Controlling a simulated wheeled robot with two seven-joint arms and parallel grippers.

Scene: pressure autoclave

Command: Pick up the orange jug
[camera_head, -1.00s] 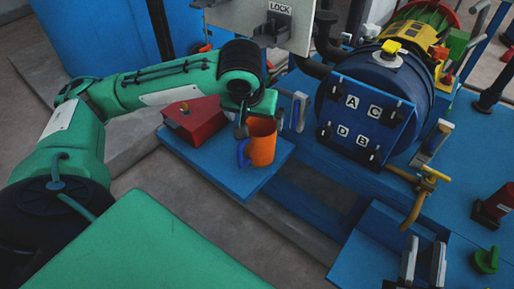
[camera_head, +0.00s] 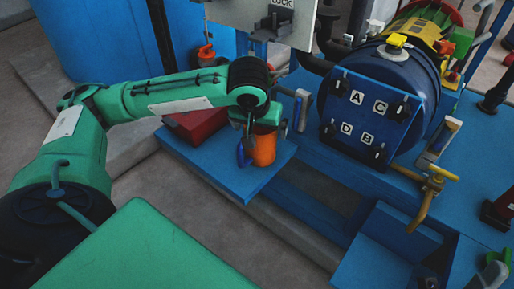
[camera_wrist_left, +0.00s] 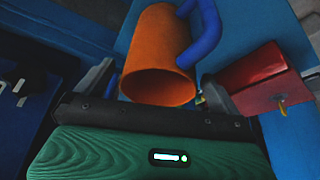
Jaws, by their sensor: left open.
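The orange jug (camera_head: 264,148) stands on a blue platform (camera_head: 240,188), with its blue handle (camera_head: 241,154) toward the left. My left gripper (camera_head: 248,133) is over the jug's near-left rim, partly hidden by my wrist and the jug. In the left wrist view the jug (camera_wrist_left: 158,55) shows its open mouth toward the camera, between the two spread, open fingers. Its blue handle (camera_wrist_left: 203,38) is up and to the right, beside the right finger. I cannot tell whether either finger touches it.
A red block (camera_head: 196,124) sits left of the jug and also shows in the left wrist view (camera_wrist_left: 262,78). The blue autoclave (camera_head: 365,118), with lettered door, stands to the right. A white panel (camera_head: 245,18) hangs behind. A yellow-handled valve (camera_head: 436,178) sits right of the door.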

